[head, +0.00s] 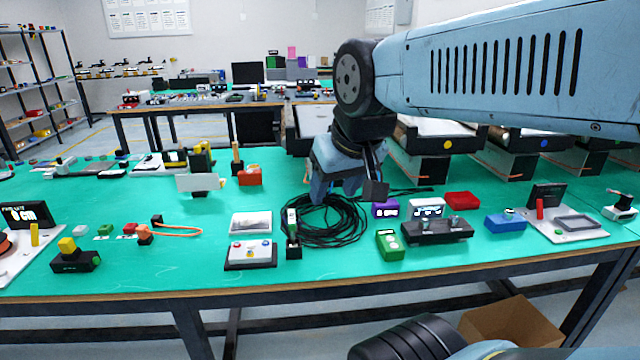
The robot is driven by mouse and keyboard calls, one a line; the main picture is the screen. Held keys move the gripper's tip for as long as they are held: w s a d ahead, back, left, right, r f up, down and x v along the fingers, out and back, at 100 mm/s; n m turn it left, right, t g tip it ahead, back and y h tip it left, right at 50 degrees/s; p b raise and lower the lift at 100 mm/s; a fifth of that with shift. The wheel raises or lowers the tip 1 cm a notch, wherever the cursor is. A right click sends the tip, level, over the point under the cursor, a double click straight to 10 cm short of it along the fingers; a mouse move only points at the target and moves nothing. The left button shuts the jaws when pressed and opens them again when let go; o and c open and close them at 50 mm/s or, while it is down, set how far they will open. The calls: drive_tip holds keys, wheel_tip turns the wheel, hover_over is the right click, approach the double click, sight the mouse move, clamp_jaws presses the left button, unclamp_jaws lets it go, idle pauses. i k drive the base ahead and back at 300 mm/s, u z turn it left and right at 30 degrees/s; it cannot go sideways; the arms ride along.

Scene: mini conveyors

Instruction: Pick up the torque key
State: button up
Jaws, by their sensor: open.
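My gripper (347,192) hangs open over the green table, pointing down above the coil of black cable (328,236). Nothing shows between its fingers. A slim green-and-black tool (292,222) stands in a small black base at the left edge of the coil, left of and nearer than my gripper. It may be the torque key, but I cannot tell for sure at this size.
A white button box (250,254) is left of the slim tool. A green meter (389,243), a purple box (385,209) and a black device (437,230) stand right of the coil. Bare green table (340,272) lies in front.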

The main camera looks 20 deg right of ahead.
sight(292, 224)
drive_tip(key=u, duration=0.4)
drive_tip(key=i, duration=0.1)
drive_tip(key=z, duration=2.95)
drive_tip(key=k, duration=0.75)
drive_tip(key=u, duration=2.95)
drive_tip(key=k, duration=0.1)
drive_tip(key=z, duration=1)
